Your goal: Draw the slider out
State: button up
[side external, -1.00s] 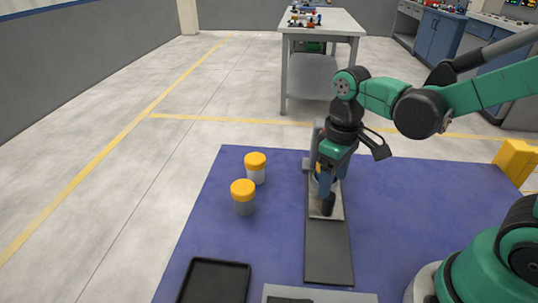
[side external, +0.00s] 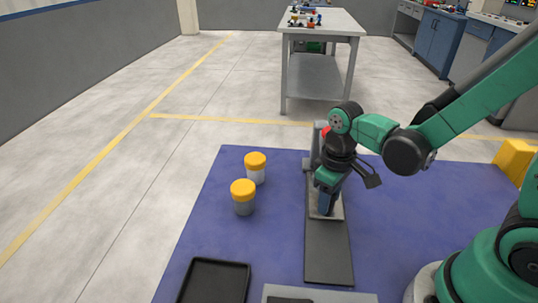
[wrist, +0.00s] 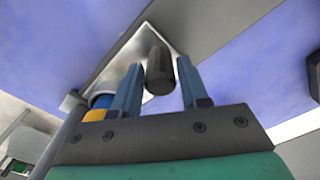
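The slider is a silver plate (side external: 340,212) on a long dark track (side external: 329,255); the plate also shows in the wrist view (wrist: 122,58). A dark upright handle (wrist: 159,72) stands on it. My gripper (side external: 324,211) is low over the plate. In the wrist view my gripper (wrist: 160,66) has one finger on each side of the handle, with narrow gaps showing, so it looks open around it. A yellow and blue item (wrist: 98,110) is beside the left finger in the wrist view. In the side view my gripper hides the handle.
Two yellow-capped jars (side external: 255,167) (side external: 243,196) stand on the blue mat (side external: 215,235) left of the track. A black tray (side external: 214,281) lies at the front left, beside a grey panel (side external: 340,296). The mat right of the track is clear.

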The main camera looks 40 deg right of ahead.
grip_shut()
dwell(1.1)
